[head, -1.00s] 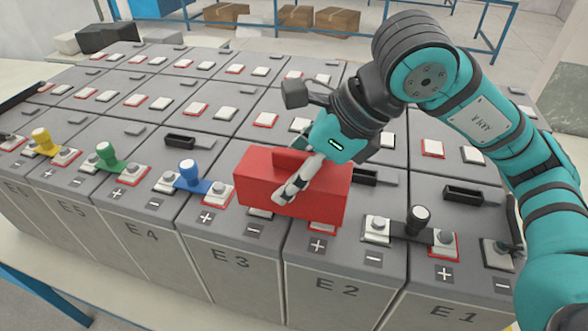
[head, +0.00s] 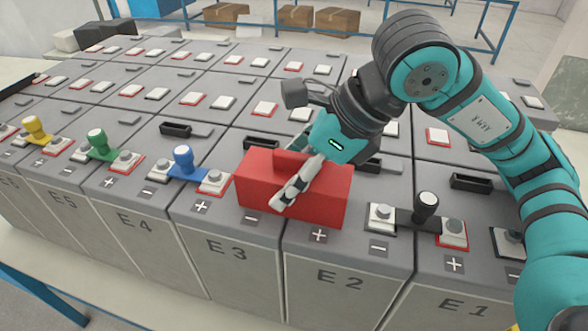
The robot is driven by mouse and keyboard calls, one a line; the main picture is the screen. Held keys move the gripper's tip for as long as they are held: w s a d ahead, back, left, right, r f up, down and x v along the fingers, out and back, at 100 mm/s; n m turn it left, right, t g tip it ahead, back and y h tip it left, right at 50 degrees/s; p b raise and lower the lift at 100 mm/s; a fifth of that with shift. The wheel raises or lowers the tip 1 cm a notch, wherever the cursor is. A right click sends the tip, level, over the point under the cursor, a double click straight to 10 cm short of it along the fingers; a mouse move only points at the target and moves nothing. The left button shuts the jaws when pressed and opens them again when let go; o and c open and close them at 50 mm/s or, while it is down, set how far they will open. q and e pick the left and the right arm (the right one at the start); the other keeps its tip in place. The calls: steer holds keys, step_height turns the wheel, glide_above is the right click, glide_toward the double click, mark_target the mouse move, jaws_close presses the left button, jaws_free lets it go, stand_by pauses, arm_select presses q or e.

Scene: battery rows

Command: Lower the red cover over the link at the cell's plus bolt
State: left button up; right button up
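The red cover (head: 330,192) is a long box with a raised grip on top. It sits across the front of cells E3 and E2, behind the E2 plus mark (head: 318,236) and the E3 minus mark (head: 249,218). My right gripper (head: 290,180) is shut on the cover's raised grip, with one pale finger in front of it. The cover hides the E2 plus bolt, the E3 minus bolt and any link between them. I cannot tell whether its lower edge touches the cell tops. My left gripper is out of view.
A blue-knobbed link (head: 184,166) stands just left of the cover, and a black-knobbed link (head: 425,212) joins E2 and E1 on the right. Green (head: 98,144) and yellow (head: 36,130) knobbed links lie further left. Rows of capped terminals fill the back.

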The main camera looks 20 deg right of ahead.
steer(key=shift+o, duration=0.9)
steer(key=v, duration=1.2)
